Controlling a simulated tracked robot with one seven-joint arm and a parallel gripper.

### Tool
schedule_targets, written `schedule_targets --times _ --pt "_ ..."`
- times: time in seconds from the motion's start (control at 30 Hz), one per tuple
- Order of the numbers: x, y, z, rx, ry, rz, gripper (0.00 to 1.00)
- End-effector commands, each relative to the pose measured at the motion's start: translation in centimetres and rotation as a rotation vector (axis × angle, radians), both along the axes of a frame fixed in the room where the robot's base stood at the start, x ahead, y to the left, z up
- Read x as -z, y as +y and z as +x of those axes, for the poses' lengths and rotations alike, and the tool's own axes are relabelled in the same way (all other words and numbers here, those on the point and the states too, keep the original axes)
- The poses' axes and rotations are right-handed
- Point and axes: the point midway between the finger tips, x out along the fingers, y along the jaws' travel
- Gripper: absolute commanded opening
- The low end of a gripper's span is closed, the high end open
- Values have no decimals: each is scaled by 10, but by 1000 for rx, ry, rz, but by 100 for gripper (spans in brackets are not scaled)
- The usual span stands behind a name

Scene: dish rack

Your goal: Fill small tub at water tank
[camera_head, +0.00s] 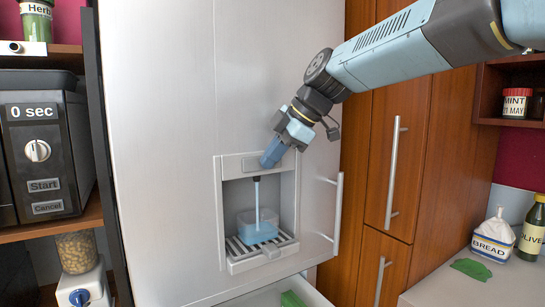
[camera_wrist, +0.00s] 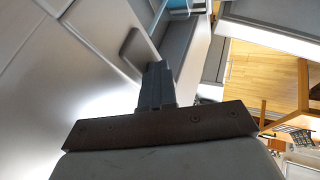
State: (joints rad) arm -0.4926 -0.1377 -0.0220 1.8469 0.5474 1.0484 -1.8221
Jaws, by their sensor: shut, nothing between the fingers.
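A small translucent tub (camera_head: 246,227) stands upright on the slatted tray (camera_head: 262,255) in the recess of the water tank (camera_head: 228,195). A thin blue stream of water (camera_head: 257,193) falls from the spout (camera_head: 257,178) into it. Bluish water shows inside the tub, but its exact level is hard to tell. My gripper (camera_head: 268,160) is shut and empty, with its tips against or very close to the panel above the recess. In the wrist view my shut fingers (camera_wrist: 156,72) point at the panel beside a grey rounded square (camera_wrist: 138,48). Their contact point is hidden.
A vertical handle (camera_head: 337,212) sticks out right of the recess. An open drawer (camera_head: 270,296) lies below. A black microwave (camera_head: 40,145) stands on the left shelf. A bread bag (camera_head: 494,240) and an olive bottle (camera_head: 531,232) stand on the right counter.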

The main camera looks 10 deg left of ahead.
Motion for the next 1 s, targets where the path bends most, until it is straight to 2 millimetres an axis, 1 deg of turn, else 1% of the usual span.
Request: schedule_targets --times 0.03,0.33,0.47,0.63,0.7,0.8,1.0 --pt "1 3 3 4 -4 4 0" --pt "1 0 1 4 -4 4 0" --pt "0 -8 -8 1 -5 4 0" --pt "-2 -27 -28 -2 -6 5 0" --pt "-16 -35 -27 -1 -7 5 0" --pt "-32 -48 -31 -1 -8 4 0" --pt "-61 -68 -36 -2 -6 4 0"
